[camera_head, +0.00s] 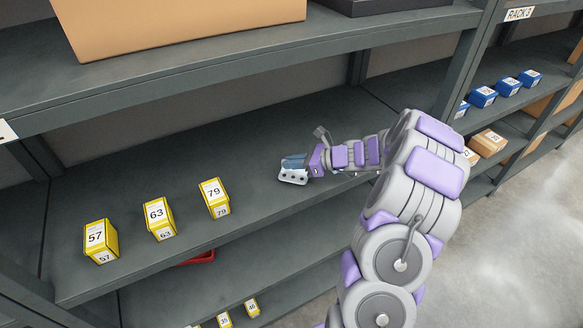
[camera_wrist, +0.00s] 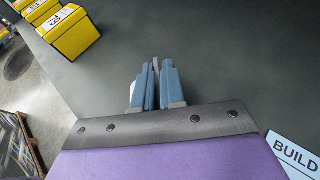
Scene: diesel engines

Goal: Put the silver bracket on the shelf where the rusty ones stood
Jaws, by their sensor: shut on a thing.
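My gripper (camera_head: 294,162) has blue fingers and is shut on the silver bracket (camera_head: 292,177), a small bright plate with dark holes. It is over the middle shelf (camera_head: 245,150), right of the yellow boxes; I cannot tell whether the bracket touches the shelf. In the wrist view the fingers (camera_wrist: 154,84) are close together with a thin grey strip of the bracket (camera_wrist: 155,65) between them. Most of the bracket is hidden there. No rusty brackets are in view.
Yellow boxes marked 57 (camera_head: 100,241), 63 (camera_head: 159,218) and 79 (camera_head: 214,198) stand to the left. A large cardboard box (camera_head: 180,25) is on the shelf above. A red bin (camera_head: 198,258) is below. The shelf behind my gripper is clear. A BUILD label (camera_wrist: 294,155) shows in the wrist view.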

